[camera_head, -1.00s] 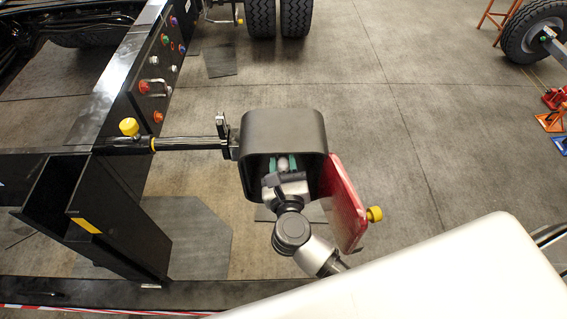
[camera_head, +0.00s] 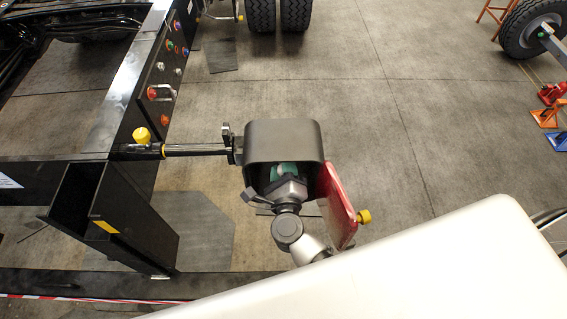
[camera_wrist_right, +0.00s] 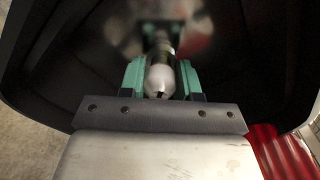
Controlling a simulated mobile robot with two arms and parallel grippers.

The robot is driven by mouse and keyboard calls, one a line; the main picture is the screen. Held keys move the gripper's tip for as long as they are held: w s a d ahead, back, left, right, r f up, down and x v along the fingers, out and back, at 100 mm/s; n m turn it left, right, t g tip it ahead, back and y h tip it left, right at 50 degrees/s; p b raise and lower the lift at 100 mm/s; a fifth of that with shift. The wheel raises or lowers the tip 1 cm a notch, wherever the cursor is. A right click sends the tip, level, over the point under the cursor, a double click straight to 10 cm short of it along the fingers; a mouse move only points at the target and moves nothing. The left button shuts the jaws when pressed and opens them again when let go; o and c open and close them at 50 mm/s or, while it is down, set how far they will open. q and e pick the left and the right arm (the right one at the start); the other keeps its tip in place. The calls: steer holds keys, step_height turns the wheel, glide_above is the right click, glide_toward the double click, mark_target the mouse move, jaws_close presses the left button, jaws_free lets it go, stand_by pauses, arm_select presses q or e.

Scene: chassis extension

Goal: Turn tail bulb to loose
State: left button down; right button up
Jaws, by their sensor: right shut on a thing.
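The tail lamp housing (camera_head: 283,135) is a black box on the end of a bar, with its front open. The red lamp cover (camera_head: 337,200) hangs open at its right side. My right gripper (camera_head: 286,172) reaches into the housing. In the right wrist view, its two green fingers (camera_wrist_right: 161,78) are shut on the whitish tail bulb (camera_wrist_right: 160,80), one on each side. The bulb points toward the wrist camera, and its metal base runs back toward the blurred rear of the housing. In the head view the bulb is mostly hidden by the housing and fingers. My left gripper is not in view.
The housing's black walls (camera_wrist_right: 60,60) surround the gripper closely. The bar (camera_head: 195,151) joins the housing to the black chassis frame (camera_head: 120,95), which has a button panel (camera_head: 163,80). A yellow knob (camera_head: 363,216) sticks out from the cover. Open floor (camera_head: 440,150) lies to the right.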

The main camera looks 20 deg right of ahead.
steer(key=shift+n+p, duration=0.35)
steer(key=shift+n, duration=0.25)
steer(key=o, duration=0.9)
steer(key=shift+o, duration=0.2)
steer(key=b+v, duration=0.2)
steer(key=v, duration=0.8)
steer(key=shift+s+a, duration=0.15)
steer(key=shift+s, duration=0.25)
